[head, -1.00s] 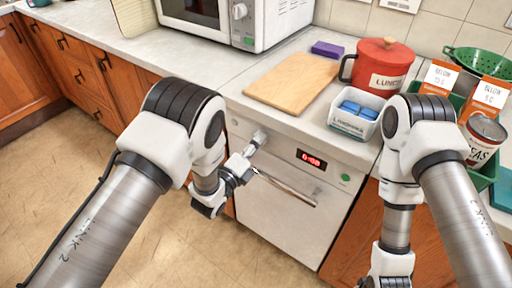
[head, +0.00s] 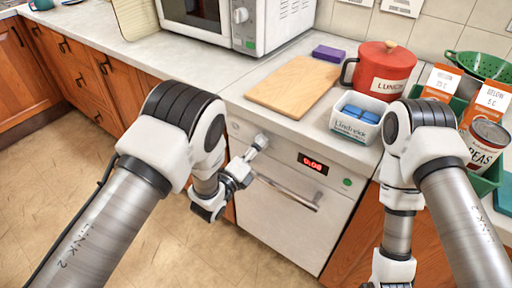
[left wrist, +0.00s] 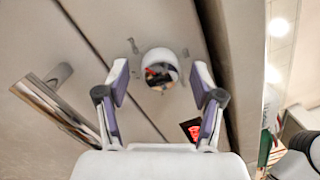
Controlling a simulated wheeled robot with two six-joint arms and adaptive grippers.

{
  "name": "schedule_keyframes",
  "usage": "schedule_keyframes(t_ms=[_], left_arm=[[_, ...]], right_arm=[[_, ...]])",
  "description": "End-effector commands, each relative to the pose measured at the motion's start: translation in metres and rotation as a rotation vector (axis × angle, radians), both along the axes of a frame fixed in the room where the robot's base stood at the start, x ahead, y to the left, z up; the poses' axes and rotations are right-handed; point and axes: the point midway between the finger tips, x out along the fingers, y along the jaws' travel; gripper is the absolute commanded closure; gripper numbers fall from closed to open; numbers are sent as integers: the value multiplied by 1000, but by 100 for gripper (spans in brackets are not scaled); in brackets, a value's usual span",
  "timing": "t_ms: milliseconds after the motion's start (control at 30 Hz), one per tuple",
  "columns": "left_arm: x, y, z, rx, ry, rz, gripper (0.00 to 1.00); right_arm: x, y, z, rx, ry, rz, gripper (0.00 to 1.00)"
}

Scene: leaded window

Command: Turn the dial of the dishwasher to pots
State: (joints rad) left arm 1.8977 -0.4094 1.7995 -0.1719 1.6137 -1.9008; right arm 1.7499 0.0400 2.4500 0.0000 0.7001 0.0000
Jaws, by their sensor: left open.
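The dishwasher (head: 275,222) has a white front with a red lit display (head: 313,164) and a bar handle (head: 290,193). In the left wrist view the round dial (left wrist: 160,66) shows a shiny, reflecting face. Small marks are on the panel around it, too blurred to read. My left gripper (head: 259,145) is at the control panel, left of the display. In the left wrist view the open fingers (left wrist: 160,76) stand on either side of the dial, with gaps showing. In the head view the dial is hard to tell from the fingertips. My right gripper is out of view.
On the counter above are a wooden board (head: 293,86), a white tub with blue items (head: 357,127), a red pot (head: 384,68) and a microwave (head: 240,25). A green button (head: 347,182) is right of the display. The handle lies just below my left gripper.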

Motion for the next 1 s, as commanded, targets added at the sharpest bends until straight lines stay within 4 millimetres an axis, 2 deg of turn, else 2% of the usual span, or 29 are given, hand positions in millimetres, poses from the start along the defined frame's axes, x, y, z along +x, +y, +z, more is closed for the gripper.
schedule_keyframes(t_ms=[167,500,600,733,1000], left_arm=[[-9,6,-2,1,4,-1,33],[-76,50,-10,0,6,2,33],[-90,60,-11,0,4,3,33],[-99,65,-12,0,1,0,33],[-100,66,-11,0,0,0,33]], right_arm=[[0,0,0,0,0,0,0],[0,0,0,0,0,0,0],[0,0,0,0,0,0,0],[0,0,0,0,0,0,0],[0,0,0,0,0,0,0]])
